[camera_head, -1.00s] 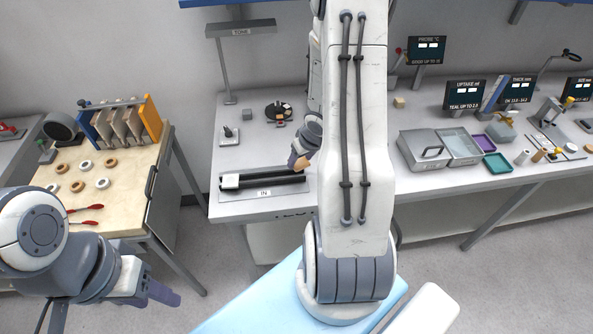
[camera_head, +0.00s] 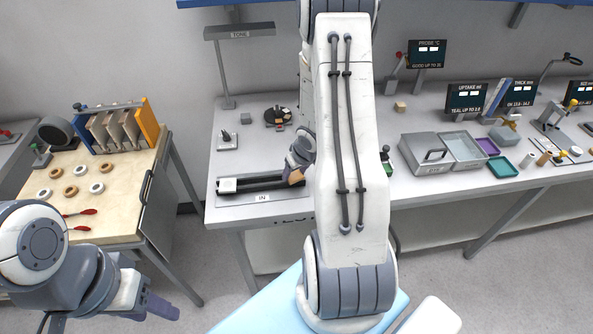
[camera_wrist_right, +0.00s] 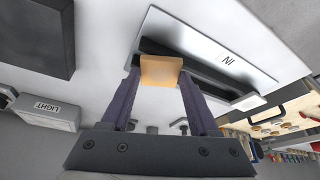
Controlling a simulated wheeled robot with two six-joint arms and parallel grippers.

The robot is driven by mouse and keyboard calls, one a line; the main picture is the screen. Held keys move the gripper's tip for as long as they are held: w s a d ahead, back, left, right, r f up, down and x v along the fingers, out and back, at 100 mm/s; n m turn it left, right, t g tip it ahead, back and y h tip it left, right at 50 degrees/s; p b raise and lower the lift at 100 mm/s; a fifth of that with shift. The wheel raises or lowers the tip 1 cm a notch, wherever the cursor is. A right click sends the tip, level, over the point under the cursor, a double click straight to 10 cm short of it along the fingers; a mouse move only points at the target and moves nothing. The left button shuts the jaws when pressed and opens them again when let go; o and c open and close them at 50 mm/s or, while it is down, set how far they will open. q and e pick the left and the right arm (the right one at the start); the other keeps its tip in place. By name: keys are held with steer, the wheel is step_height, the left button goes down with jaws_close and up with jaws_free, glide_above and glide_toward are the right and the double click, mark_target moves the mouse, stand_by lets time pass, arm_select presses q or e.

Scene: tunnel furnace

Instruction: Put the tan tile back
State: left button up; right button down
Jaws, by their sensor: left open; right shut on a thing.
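The tan tile (camera_wrist_right: 160,71) is between the fingertips of my right gripper (camera_wrist_right: 160,78) in the right wrist view. It also shows as a small tan patch (camera_head: 296,176) in the head view. My right gripper (camera_head: 298,167) is shut on the tile, over the right end of the dark-railed IN fixture (camera_head: 235,199). In the wrist view the tile overlaps the dark rails of the IN fixture (camera_wrist_right: 258,62); I cannot tell whether it touches them. My left gripper (camera_head: 162,308) is open and empty at the lower left, away from the benches.
A round dark turntable (camera_head: 277,117) and the TONE lamp (camera_head: 240,32) stand behind the IN fixture. The left table (camera_head: 120,205) holds white and tan rings, red-handled tools and a rack. A metal box (camera_head: 425,153) and trays are on the right. A small tan block (camera_head: 400,106) lies at the back.

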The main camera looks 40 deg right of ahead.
steer(key=shift+f, duration=0.35)
steer(key=shift+c, duration=0.7)
jaws_free()
steer(key=shift+r+p, duration=0.35)
steer(key=shift+r, duration=0.25)
steer(key=p+v, duration=0.6)
steer(key=v, duration=0.6)
steer(key=shift+p, duration=0.3)
steer(key=shift+a, duration=0.1)
